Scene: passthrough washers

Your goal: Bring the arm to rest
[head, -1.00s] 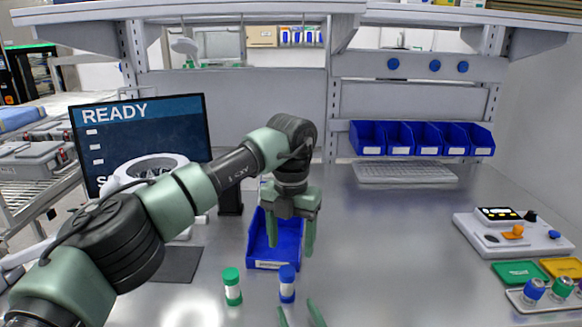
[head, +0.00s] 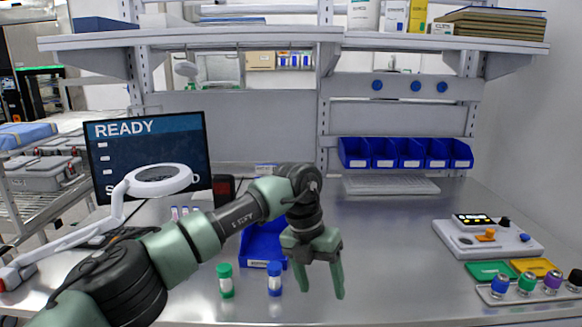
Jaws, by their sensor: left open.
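My left arm comes in from the left. Its gripper (head: 321,292) points down above the table, to the right of the blue bin, with its two fingers apart and nothing between them. The blue bin (head: 262,264) on the table is partly hidden behind the arm. A green-capped vial (head: 225,281) and a blue-capped vial (head: 274,279) stand upright in front of the bin, to the left of the gripper and apart from it. My right gripper does not show.
A monitor reading READY (head: 150,150) and a white ring lamp (head: 158,180) stand at the left. A keyboard (head: 391,186) lies at the back, below blue shelf bins (head: 405,154). A white device (head: 487,238) and a rack of capped vials (head: 530,291) are at the right. The middle right of the table is clear.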

